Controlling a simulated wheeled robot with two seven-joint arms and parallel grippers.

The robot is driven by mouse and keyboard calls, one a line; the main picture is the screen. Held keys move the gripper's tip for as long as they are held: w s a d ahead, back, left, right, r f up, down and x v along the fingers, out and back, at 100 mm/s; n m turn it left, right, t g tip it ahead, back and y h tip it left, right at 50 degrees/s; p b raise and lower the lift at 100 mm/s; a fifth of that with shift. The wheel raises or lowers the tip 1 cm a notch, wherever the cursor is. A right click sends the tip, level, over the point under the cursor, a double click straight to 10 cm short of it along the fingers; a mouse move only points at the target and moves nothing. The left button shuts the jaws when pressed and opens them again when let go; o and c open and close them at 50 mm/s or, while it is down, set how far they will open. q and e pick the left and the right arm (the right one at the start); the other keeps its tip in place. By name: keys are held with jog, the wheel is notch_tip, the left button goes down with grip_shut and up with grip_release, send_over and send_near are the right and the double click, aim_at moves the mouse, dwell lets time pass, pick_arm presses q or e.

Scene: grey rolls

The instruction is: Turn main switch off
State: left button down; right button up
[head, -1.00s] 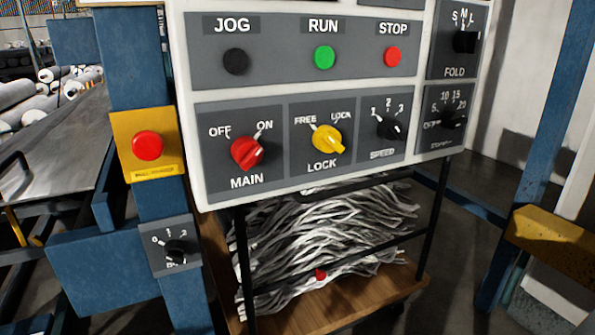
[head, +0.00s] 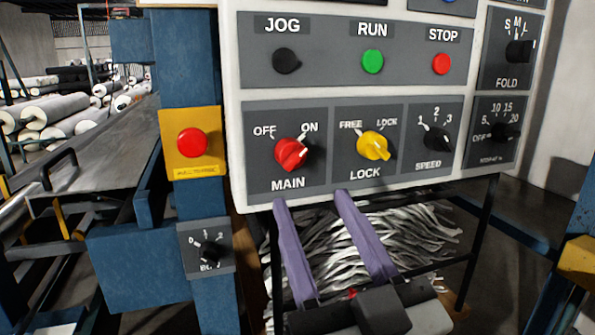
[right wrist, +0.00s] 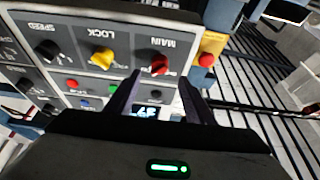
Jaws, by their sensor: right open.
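The main switch (head: 291,154) is a red rotary knob on the grey panel, with OFF at its upper left and ON at its upper right. Its pointer is turned to the right, toward ON. My right gripper (head: 312,197) is open and empty, with its two purple fingers pointing up just below the MAIN label and the panel's lower edge. In the right wrist view the main switch (right wrist: 158,66) shows between and beyond the open fingertips, apart from them. My left gripper is out of view.
The yellow lock knob (head: 373,146) is close to the right of the main switch, and the black speed knob (head: 437,139) is beyond it. A red button on a yellow plate (head: 192,143) is on the blue post at left. Grey strips lie below the panel.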

aim_at(295, 164)
jog(key=p+x, duration=0.1)
jog(key=x, duration=0.7)
jog(key=shift+w+p, duration=0.1)
jog(key=shift+p, duration=0.25)
jog(key=c, duration=1)
